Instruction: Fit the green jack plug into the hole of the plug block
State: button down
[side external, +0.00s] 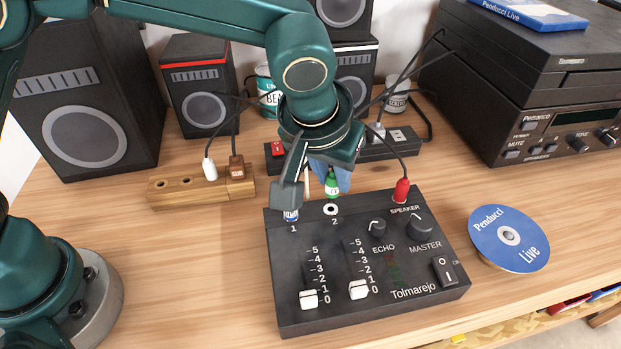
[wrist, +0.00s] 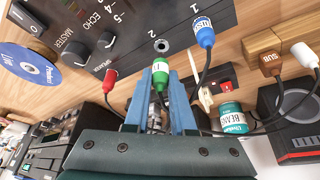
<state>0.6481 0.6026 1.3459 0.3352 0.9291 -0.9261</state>
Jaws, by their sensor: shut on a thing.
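My gripper (wrist: 160,70) is shut on the green jack plug (wrist: 160,78), which sits between its blue fingers. The plug also shows in the side view (side external: 332,187), just above the empty ringed socket 2 (side external: 331,208) of the black mixer; its tip seems clear of the socket. The wooden plug block (side external: 185,195) lies on the table to the left. Holes show in its top towards the left end, and a white plug (side external: 210,170) and a brown plug (side external: 237,168) stand farther right in it.
The black mixer (side external: 345,318) lies below my gripper. A blue plug (wrist: 203,32) is in socket 1 and a red plug (side external: 401,190) in the speaker socket. A power strip (side external: 385,151) and cables are behind. Table is clear in front of the block.

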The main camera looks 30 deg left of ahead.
jog(key=s+a+r+n+g+y, duration=0.1)
jog(key=a+n, duration=0.3)
jog(key=a, duration=0.3)
jog(key=s+a+r+n+g+y, duration=0.1)
jog(key=s+a+n, duration=0.1)
jog(key=a+n, duration=0.2)
jog(key=s+a+r+n+g+y, duration=0.1)
jog(key=a+n, duration=0.3)
jog(key=a, duration=0.6)
jog(key=shift+s+r+n+y, duration=0.3)
jog(key=shift+s+r+n, duration=0.1)
jog(key=shift+s, duration=0.15)
jog(key=s+a+n+g, duration=0.2)
jog(key=s+a+n, duration=0.3)
jog(key=shift+s+a+r+y, duration=0.3)
jog(key=shift+s+a+r, duration=0.05)
jog(key=shift+a+r, duration=0.05)
send_over(155, 182)
jog(key=d, duration=0.2)
jog(key=shift+w+a+f, duration=0.1)
jog(key=shift+a+f, duration=0.05)
jog(key=shift+f, duration=1.3)
jog(key=shift+a+f, duration=0.1)
jog(key=shift+f, duration=1.35)
jog(key=shift+f, duration=1.55)
